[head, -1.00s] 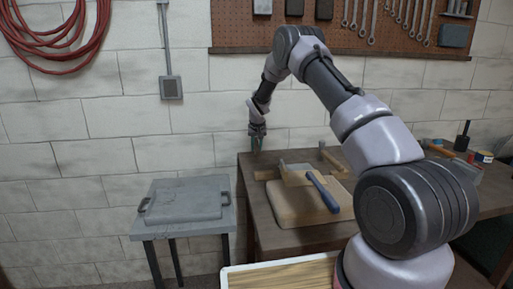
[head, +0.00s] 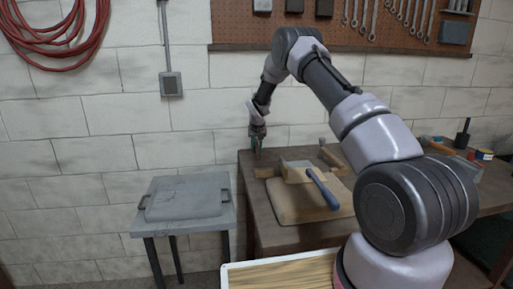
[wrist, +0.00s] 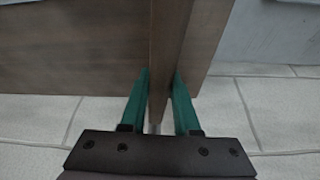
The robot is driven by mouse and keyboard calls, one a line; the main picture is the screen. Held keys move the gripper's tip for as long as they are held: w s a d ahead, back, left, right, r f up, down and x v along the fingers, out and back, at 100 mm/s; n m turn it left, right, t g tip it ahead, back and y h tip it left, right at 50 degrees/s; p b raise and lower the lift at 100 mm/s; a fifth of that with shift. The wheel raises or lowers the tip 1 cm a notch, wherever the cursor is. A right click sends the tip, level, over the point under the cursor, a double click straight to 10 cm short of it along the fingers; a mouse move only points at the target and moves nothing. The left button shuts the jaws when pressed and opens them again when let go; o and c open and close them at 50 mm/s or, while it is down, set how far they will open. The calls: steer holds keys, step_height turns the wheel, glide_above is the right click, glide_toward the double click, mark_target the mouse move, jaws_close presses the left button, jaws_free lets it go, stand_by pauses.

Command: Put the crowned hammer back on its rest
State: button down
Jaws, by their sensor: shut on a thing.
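My gripper (head: 257,146) is at the back left corner of the workbench, pointing down. In the wrist view its green fingers (wrist: 160,105) are shut on a narrow brown wooden piece (wrist: 168,50), probably a hammer handle. A small grey tip shows at its near end. Its other end is out of view, and I cannot tell whether it is the crowned hammer. A tool with a blue handle (head: 323,189) and a pale flat part lies on a thick wooden block (head: 285,205). Another wooden-handled tool (head: 330,156) lies behind it. I cannot make out a rest clearly.
Cans and tools (head: 478,158) stand at the right. The block wall (head: 200,140) is close behind.

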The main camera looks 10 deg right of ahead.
steer(key=shift+f, duration=0.5)
steer(key=c, duration=0.6)
jaws_free()
steer(key=shift+o, duration=0.2)
steer(key=shift+f, duration=0.1)
steer(key=v, duration=1)
steer(key=shift+s+r, duration=0.1)
steer(key=shift+r, duration=0.2)
steer(key=s+d+r+m+t+y, duration=0.1)
steer(key=s+d+r, duration=0.2)
steer(key=s+r, duration=0.75)
steer(key=s+d+r+m, duration=0.1)
steer(key=s+d+r, duration=0.1)
steer(key=s+r, duration=0.85)
steer(key=s+r+t, duration=0.1)
steer(key=s+r, duration=0.2)
steer(key=s, duration=1.1)
steer(key=s+d+r+m+y, duration=0.1)
steer(key=s+r, duration=0.2)
steer(key=s, duration=1.1)
steer(key=shift+r+t, duration=0.35)
steer(key=shift+t, duration=0.05)
